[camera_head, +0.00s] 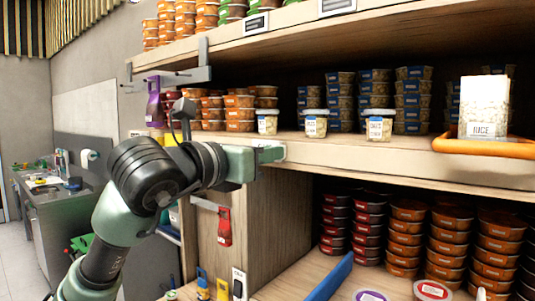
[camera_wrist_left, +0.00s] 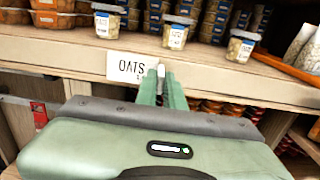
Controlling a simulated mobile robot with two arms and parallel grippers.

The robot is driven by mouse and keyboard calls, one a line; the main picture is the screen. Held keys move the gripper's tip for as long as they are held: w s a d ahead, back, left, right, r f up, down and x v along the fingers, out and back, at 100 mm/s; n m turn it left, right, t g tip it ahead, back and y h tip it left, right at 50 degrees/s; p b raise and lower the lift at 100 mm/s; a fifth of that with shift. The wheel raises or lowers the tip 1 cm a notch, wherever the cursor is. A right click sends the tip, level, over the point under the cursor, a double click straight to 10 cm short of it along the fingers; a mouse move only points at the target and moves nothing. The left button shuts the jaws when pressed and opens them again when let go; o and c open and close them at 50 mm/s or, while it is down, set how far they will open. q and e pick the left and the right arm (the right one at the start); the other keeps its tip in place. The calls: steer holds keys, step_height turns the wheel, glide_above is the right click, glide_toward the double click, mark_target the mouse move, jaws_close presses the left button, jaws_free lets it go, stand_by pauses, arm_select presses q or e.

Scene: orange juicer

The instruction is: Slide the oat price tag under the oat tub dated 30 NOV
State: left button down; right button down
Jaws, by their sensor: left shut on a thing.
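The white price tag reading OATS (camera_wrist_left: 128,67) is in front of the shelf's front edge in the left wrist view. My left gripper (camera_wrist_left: 161,80) is shut on its right end; the gripper also shows at the shelf edge in the head view (camera_head: 272,154). Three small oat tubs with pale lids stand along the shelf front: left (camera_head: 267,122), middle (camera_head: 316,124) and right (camera_head: 379,125). They also show in the wrist view, left (camera_wrist_left: 108,21), middle (camera_wrist_left: 176,32) and right (camera_wrist_left: 241,46). Their dates are too small to read. The tag is below the left and middle tubs. My right gripper is out of view.
An orange tray (camera_head: 485,148) with a rice bag (camera_head: 484,108) stands at the right of the shelf (camera_head: 345,150). Stacked orange-and-clear tubs (camera_head: 240,113) and blue-labelled tubs (camera_head: 413,100) fill the back. A red tag-like item (camera_head: 224,226) hangs below.

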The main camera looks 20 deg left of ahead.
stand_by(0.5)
arm_select(q)
steer(key=w+a+b, duration=0.2)
steer(key=a, duration=0.4)
steer(key=shift+w+a, duration=0.25)
steer(key=shift+a, duration=0.1)
steer(key=c, duration=1.5)
jaws_free()
steer(key=shift+d, duration=0.1)
steer(key=shift+s, duration=0.1)
